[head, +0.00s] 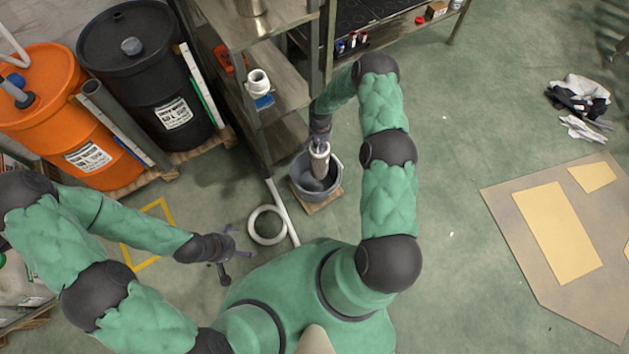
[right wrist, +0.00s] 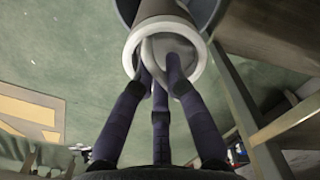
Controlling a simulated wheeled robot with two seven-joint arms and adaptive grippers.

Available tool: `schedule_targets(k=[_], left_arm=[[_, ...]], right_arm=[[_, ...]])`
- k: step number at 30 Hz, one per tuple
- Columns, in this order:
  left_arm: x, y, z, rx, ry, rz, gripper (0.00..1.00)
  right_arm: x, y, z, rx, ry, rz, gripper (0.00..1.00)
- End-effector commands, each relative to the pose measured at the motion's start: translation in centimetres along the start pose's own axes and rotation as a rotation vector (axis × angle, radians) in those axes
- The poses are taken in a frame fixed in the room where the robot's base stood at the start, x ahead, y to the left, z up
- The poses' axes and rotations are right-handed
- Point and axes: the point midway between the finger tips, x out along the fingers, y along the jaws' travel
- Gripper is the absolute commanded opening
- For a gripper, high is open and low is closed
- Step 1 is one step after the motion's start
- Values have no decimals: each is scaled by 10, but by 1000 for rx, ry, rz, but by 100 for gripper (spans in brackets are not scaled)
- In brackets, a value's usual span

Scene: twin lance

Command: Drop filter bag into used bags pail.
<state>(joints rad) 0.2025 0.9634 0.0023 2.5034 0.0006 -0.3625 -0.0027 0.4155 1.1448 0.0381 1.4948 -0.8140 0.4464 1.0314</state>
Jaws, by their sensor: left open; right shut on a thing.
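The filter bag (head: 319,160) hangs from my right gripper (head: 320,142), its lower part inside the mouth of the grey used bags pail (head: 335,182). In the right wrist view the fingers (right wrist: 160,80) are shut at the bag's white ring (right wrist: 130,55); part of the grey pail's rim (right wrist: 206,14) shows behind it. Something grey lies inside the pail; I cannot tell what. Whether the bag touches the pail is unclear. My left gripper (head: 229,256) is open and empty above the floor, left of the pail.
The pail stands on a small wooden board beside a metal shelf (head: 290,80). An orange drum (head: 50,110) and a black drum (head: 150,70) stand left.

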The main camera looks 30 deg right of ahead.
Motion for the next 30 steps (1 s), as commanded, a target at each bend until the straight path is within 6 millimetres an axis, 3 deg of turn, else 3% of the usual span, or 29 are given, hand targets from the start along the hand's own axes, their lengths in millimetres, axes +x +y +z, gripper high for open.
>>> schedule_targets(k=[3,9,23,24,26,30], left_arm=[[9,-3,0,0,0,0,100],[17,-6,0,0,0,0,100],[19,-7,-1,0,0,0,100],[19,-7,-1,0,0,0,100],[19,-7,-1,0,0,0,100],[19,-7,-1,0,0,0,100]], right_arm=[[17,0,0,0,-1,0,0],[34,0,0,0,0,-1,0],[40,0,0,0,1,-1,0],[40,0,0,-1,1,0,25],[40,0,0,-1,0,0,41],[40,0,0,-1,0,0,41]])
